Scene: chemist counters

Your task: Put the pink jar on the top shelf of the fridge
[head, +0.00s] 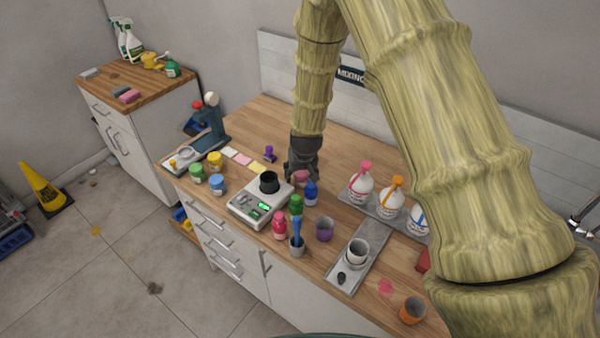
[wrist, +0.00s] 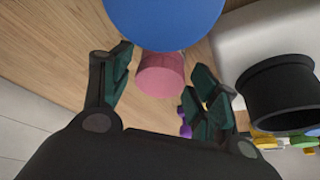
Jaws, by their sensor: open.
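The pink jar (head: 301,177) stands on the wooden counter, partly hidden by my gripper in the head view. In the wrist view the pink jar (wrist: 160,75) shows between and beyond my fingertips, with a large blue round top (wrist: 165,20) covering part of it. My gripper (head: 300,165) reaches down close to the jar; in the wrist view its fingers (wrist: 165,85) are spread and hold nothing. I cannot tell whether a finger touches the jar. The fridge is not in view.
A blue bottle (head: 311,193) stands right beside the jar. A scale (head: 255,208) with a black cup (head: 269,182) is to the left. White bottles with pink and orange tops (head: 361,188) stand on a tray to the right. A purple cup (head: 324,228) is in front.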

